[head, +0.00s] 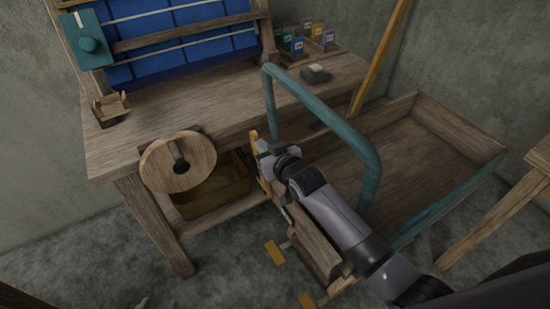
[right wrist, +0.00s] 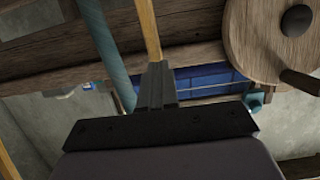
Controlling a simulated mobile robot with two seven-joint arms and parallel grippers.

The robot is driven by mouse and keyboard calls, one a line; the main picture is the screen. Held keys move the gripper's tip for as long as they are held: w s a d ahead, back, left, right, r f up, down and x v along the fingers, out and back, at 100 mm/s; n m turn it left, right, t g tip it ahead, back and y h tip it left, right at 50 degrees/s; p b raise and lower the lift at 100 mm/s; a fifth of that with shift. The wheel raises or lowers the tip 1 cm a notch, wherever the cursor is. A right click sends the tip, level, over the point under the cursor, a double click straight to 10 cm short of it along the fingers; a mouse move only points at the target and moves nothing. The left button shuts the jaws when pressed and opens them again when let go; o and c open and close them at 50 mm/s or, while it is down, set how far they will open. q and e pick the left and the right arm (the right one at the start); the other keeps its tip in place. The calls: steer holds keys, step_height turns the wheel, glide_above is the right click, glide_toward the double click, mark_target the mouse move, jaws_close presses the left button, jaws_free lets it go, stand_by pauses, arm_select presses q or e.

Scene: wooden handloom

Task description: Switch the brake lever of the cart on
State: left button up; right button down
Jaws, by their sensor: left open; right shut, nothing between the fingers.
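The cart (head: 455,125) is an open wooden box with a teal tube handle (head: 370,150), standing at the right of the loom bench. A yellow-orange bar (head: 255,150), which looks like the brake lever, stands upright at my right gripper (head: 263,148). In the right wrist view the yellow bar (right wrist: 150,28) rises straight beyond the tips of my right gripper (right wrist: 157,75). The right fingers are shut with nothing between them. Whether they touch the bar, I cannot tell. The bar's lower end is partly hidden by my arm.
The loom bench (head: 110,155) carries a round wooden wheel (head: 178,162), close left of my right gripper. Orange pedals (head: 275,253) stick out low by a wooden beam. A long wooden pole (head: 380,60) leans behind the cart. A wooden table edge (head: 500,215) is at the right.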

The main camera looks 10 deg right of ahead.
steer(key=shift+p+v, duration=0.4)
steer(key=shift+v, duration=2.15)
steer(key=shift+s+f, duration=0.1)
steer(key=shift+f, duration=0.15)
